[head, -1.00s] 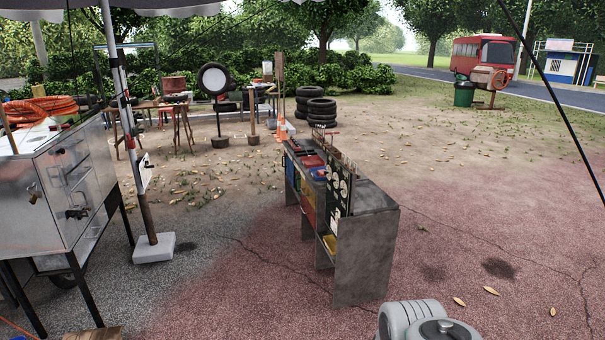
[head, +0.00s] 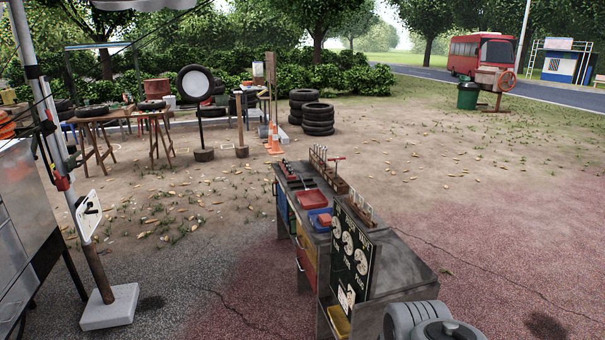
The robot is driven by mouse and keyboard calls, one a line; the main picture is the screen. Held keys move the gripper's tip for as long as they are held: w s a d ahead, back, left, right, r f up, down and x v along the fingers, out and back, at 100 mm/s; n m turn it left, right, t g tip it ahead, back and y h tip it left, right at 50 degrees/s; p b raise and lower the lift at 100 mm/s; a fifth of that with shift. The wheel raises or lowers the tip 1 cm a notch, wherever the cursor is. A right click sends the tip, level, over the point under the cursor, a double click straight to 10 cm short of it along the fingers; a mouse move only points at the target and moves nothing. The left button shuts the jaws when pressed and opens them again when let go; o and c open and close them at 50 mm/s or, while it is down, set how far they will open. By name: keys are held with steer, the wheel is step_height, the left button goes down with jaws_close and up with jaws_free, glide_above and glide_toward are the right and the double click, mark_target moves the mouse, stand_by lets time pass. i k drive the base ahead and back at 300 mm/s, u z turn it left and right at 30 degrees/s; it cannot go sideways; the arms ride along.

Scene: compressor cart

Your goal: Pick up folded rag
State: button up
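I cannot make out a folded rag for certain. A grey workbench (head: 405,268) stands ahead, a little right of the middle. On its top lie a red tray-like item (head: 311,199) and a blue item (head: 320,217) with something red on it. A yellow item (head: 340,322) sits low in the bench's open side. Any of these is too small to tell as cloth. A rounded grey part of my own body shows at the bottom right. My gripper is not in view.
A post on a white block (head: 110,307) and a metal cart (head: 28,240) stand at left. Stacked tires (head: 318,119) and cones (head: 275,138) are behind. Open ground lies right of the bench.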

mark_target(325, 219)
steer(key=u, duration=0.3)
steer(key=i, duration=0.9)
steer(key=u, duration=0.8)
steer(key=i, duration=2.25)
steer(key=z, duration=0.3)
